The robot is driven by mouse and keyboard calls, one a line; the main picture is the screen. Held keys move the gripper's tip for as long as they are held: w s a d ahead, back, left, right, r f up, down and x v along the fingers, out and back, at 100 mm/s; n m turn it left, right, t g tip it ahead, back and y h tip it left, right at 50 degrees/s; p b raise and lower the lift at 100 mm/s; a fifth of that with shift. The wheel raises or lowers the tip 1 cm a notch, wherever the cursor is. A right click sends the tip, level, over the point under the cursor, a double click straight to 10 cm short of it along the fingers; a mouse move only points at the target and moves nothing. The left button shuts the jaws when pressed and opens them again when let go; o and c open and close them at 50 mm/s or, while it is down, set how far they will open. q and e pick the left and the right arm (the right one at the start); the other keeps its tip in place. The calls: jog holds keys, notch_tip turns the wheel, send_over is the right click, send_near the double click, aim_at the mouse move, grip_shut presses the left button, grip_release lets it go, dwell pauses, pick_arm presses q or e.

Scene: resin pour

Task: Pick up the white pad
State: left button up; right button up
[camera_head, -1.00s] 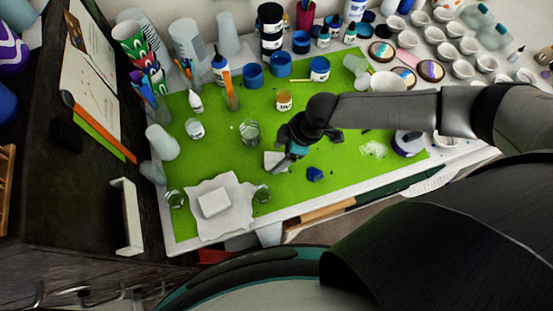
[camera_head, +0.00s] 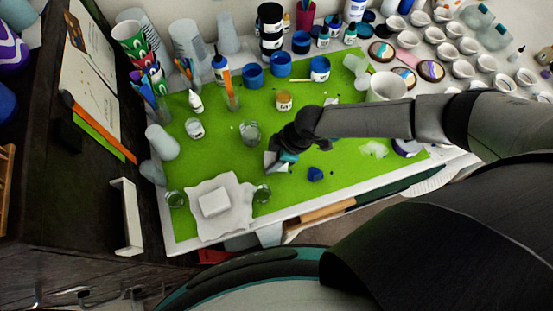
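A small white pad (camera_head: 269,159) lies on the green mat (camera_head: 330,185) near its middle. My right gripper (camera_head: 276,163) is down at the mat, right against the pad's right side in this view, and covers part of it. Its fingers are small and dark, so I cannot tell whether they are open or shut, or whether they touch the pad. My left gripper is out of view.
A white block (camera_head: 214,202) sits on a crumpled white sheet (camera_head: 232,220) at the front left. A clear glass (camera_head: 250,133) stands just behind the gripper. A dark blue piece (camera_head: 315,174) lies to its right. Cups and bottles line the back.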

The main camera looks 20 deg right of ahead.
aim_at(272, 156)
grip_shut()
jog(key=shift+r, duration=0.1)
jog(key=shift+r, duration=0.45)
notch_tip(272, 156, up, 19)
jog(key=p, duration=0.1)
jog(key=shift+p, duration=0.3)
grip_release()
grip_shut()
